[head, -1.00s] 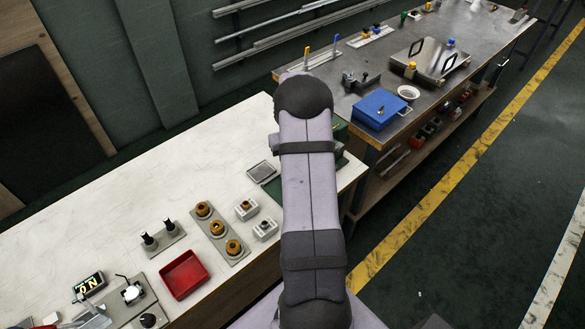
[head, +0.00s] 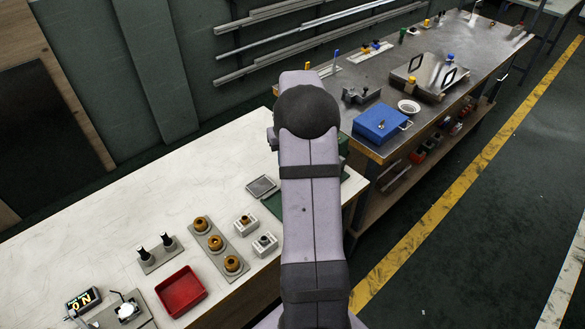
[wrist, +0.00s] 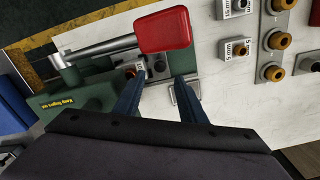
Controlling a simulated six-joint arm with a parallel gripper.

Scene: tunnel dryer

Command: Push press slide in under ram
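In the wrist view a green press (wrist: 80,100) with a yellow warning label stands at the left. A metal lever with a red handle (wrist: 165,30) extends from it to the right. My gripper (wrist: 160,84) is open over the press's right side, its two dark blue fingers apart. I cannot tell clearly which piece is the slide; the fingers partly cover this area. In the head view my arm hides the gripper and most of the press; a green edge (head: 272,204) shows.
A grey tray (head: 262,186) lies on the white bench beside the press, near my right finger. Brown ring parts (head: 216,243), small white blocks (head: 265,244) and a red tray (head: 181,291) stand nearer. A blue box (head: 381,124) sits on the metal table.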

